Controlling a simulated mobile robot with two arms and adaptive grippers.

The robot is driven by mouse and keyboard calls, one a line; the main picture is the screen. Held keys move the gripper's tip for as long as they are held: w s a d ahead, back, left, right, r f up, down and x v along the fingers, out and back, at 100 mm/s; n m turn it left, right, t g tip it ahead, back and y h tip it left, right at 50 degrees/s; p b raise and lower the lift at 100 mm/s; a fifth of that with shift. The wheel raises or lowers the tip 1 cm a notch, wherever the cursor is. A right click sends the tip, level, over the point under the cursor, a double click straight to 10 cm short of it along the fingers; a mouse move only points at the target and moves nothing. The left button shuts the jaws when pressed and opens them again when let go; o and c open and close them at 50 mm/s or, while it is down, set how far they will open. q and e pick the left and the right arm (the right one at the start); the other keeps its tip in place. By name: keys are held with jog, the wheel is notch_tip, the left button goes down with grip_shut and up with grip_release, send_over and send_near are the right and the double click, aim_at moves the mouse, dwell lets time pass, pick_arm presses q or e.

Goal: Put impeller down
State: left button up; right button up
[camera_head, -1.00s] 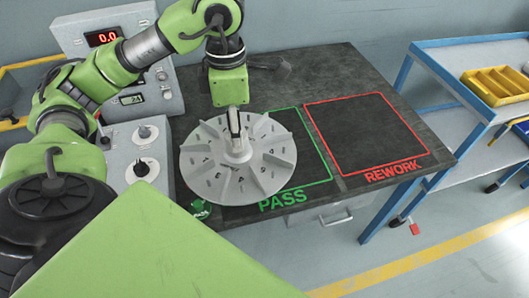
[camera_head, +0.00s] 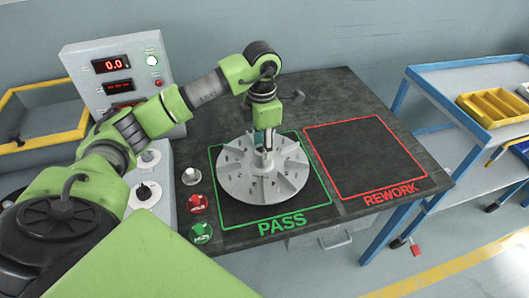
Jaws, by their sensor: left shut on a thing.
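The impeller (camera_head: 240,178) is a light grey finned disc with a central hub. It is over the green-outlined PASS square (camera_head: 300,211) on the dark bench, inside or nearly inside its outline. I cannot tell whether it touches the bench. My left gripper (camera_head: 267,152) is above the disc, shut on the impeller at its hub. The fingertips are partly hidden by the hub. My right gripper is not in view.
The empty red-outlined REWORK square (camera_head: 365,160) is to the right. A control panel (camera_head: 118,68) with red displays stands at the left. Several knobs and buttons (camera_head: 196,203) line the bench's left side. A blue cart (camera_head: 470,55) with yellow bins (camera_head: 495,106) stands at the right.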

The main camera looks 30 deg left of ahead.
pick_arm(q)
jog(key=f, duration=0.1)
jog(key=w+f+p, duration=0.1)
jog(key=f, duration=0.1)
jog(key=shift+f, duration=0.6)
jog(key=shift+w, duration=0.1)
jog(key=shift+f, duration=0.1)
jog(key=shift+f, duration=0.15)
jog(key=o, duration=1.2)
jog(key=shift+o, duration=0.2)
